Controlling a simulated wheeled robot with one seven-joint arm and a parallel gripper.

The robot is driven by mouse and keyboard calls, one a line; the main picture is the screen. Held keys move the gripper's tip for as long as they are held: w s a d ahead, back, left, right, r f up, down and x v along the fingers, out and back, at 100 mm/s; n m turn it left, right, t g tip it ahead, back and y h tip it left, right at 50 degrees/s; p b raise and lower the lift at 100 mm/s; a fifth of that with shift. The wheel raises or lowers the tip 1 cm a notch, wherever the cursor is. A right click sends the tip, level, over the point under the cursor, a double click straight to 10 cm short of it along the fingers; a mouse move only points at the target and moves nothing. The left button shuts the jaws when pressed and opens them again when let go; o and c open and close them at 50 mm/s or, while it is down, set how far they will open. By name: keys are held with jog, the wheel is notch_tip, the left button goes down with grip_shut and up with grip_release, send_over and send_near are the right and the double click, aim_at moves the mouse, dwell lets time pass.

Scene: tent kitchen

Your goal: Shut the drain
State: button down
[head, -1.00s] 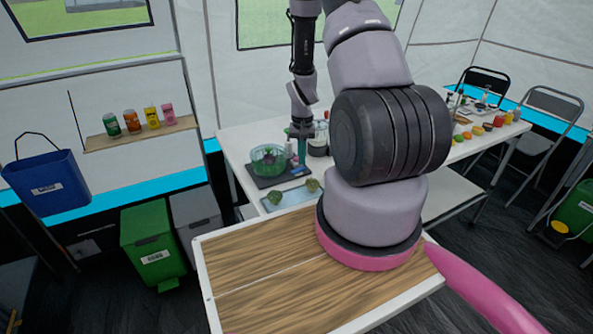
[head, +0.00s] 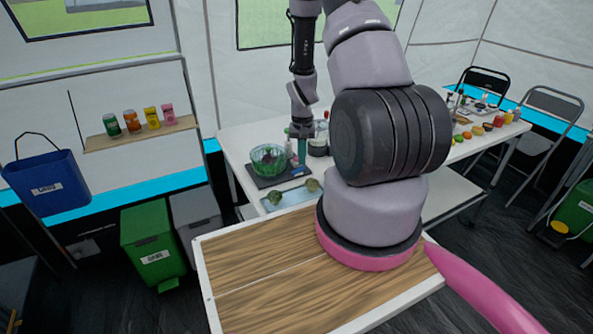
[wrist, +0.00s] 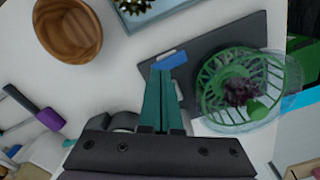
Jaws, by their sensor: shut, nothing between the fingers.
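No part is clearly recognisable as the drain. A dark grey flat tray or board (wrist: 203,48) lies on the white table and also shows in the head view (head: 262,181). On it stands a clear bowl with a green slotted basket (wrist: 268,68), holding something purple and a green piece; it also shows in the head view (head: 268,158). A small blue piece (wrist: 170,60) with a pale bar lies on the board, right by my fingertips; contact is unclear. My gripper (wrist: 160,78) is shut and empty, teal fingers together, left of the bowl. In the head view it (head: 302,158) points down.
A wooden bowl (wrist: 68,30) and a tray with a leafy plant (wrist: 145,6) stand beyond the fingers. A pale tray with green vegetables (head: 290,195) lies at the table's near edge. Green and grey bins (head: 150,240) stand on the floor to the left.

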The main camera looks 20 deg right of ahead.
jog(key=shift+f, duration=0.95)
dwell(0.5)
jog(key=shift+r, duration=3.5)
jog(key=shift+r, duration=0.15)
notch_tip(320, 180, up, 12)
jog(key=t, duration=0.2)
send_over(302, 167)
jog(key=a, duration=0.3)
jog(key=s+a+r+t, duration=0.1)
jog(key=s+a+r, duration=0.1)
jog(key=r, duration=0.5)
jog(key=s+a+r+t, duration=0.1)
jog(key=a+r, duration=0.1)
jog(key=r, duration=0.6)
jog(key=s+a+r+t, duration=0.1)
jog(key=s+a+r, duration=0.1)
jog(key=s+r, duration=0.2)
jog(key=s+a+r+n+t+y, duration=0.1)
jog(key=s+a+r, duration=0.1)
jog(key=s+r, duration=0.3)
jog(key=s+a+r+t+y, duration=0.1)
jog(key=s+a+r, duration=0.1)
jog(key=s+r, duration=0.3)
jog(key=s, duration=0.3)
jog(key=shift+a+r, duration=0.2)
jog(key=shift+a, duration=0.1)
